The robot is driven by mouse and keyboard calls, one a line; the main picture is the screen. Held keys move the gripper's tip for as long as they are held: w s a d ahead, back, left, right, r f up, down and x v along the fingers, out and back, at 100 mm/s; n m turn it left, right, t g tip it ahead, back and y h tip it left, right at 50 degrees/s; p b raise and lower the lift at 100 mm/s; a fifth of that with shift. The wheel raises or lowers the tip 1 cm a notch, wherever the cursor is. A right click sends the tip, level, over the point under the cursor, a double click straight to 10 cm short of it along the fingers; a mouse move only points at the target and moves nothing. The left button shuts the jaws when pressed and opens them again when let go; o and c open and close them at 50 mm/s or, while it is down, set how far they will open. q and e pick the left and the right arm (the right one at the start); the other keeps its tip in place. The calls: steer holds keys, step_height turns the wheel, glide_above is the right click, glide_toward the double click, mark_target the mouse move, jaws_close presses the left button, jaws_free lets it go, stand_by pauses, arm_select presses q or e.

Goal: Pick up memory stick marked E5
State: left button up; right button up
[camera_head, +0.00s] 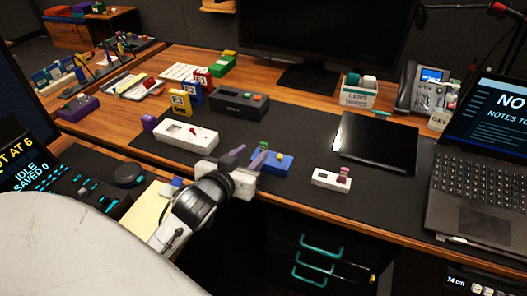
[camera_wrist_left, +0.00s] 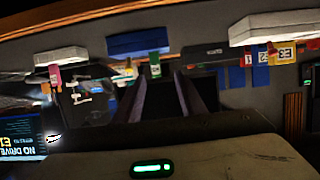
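No mark reading E5 is legible on any stick. A small green stick (camera_head: 264,144) stands upright in a blue block (camera_head: 278,163) near the front of the desk mat. In the left wrist view the green stick (camera_wrist_left: 155,66) shows ahead, between the finger lines, under the blue block (camera_wrist_left: 141,43); its label is too small to read. My left gripper (camera_head: 250,153) is open with two purple-grey fingers, just left of the blue block. In the wrist view nothing is between the fingers (camera_wrist_left: 162,75) near their bases. Whether they touch the stick cannot be told. My right gripper is not in view.
A white block (camera_head: 187,135) lies left of my gripper, and a small white block (camera_head: 325,179) with a pink stick (camera_head: 344,173) lies right. Behind are a dark box (camera_head: 238,103), a yellow E3 tag (camera_head: 181,103), a black tablet (camera_head: 375,143) and a laptop (camera_head: 480,165).

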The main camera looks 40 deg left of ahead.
mark_target(263, 148)
arm_select(q)
steer(key=x, duration=0.7)
steer(key=shift+w+d+f, duration=0.25)
steer(key=shift+w+d, duration=0.1)
steer(key=shift+c, duration=0.5)
jaws_close()
